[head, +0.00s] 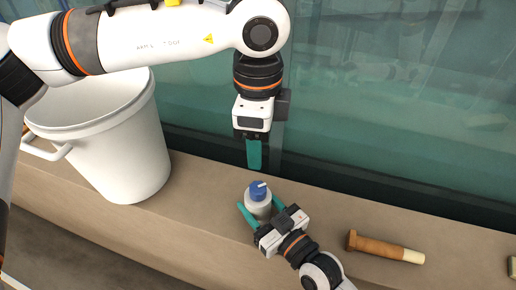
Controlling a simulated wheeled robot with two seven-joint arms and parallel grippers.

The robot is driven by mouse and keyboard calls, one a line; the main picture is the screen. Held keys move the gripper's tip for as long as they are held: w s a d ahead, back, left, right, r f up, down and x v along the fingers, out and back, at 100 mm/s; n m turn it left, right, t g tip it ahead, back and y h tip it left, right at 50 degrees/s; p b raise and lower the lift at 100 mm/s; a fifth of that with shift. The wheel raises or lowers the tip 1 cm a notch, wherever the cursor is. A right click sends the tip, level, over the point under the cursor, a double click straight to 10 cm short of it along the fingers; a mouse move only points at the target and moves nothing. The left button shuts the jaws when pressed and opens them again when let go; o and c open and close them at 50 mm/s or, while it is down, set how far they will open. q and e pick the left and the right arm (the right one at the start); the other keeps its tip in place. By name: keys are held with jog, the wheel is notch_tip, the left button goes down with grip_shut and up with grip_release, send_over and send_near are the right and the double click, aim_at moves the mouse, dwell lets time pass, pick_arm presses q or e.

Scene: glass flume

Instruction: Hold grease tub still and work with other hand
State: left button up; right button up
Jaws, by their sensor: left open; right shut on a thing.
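The grease tub (257,209) is a small white round container with a blue lid (258,190) on top. It stands upright on the tan ledge, near the middle of the head view. My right gripper (261,208) comes from the lower right and is shut on the tub, with a teal finger on either side of its body. My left gripper (254,154) points down above and slightly behind the tub, apart from the lid. It is open and holds nothing visible; its fingers overlap in this view, so the gap does not show.
A large white bucket (118,150) with a side handle stands at left on the ledge (200,190). A brown tool with a pale end (385,248) lies at right. A pale object is cut off at the right edge. The glass wall (400,120) rises behind.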

jog(key=o, duration=1.1)
jog(key=shift+o, duration=0.2)
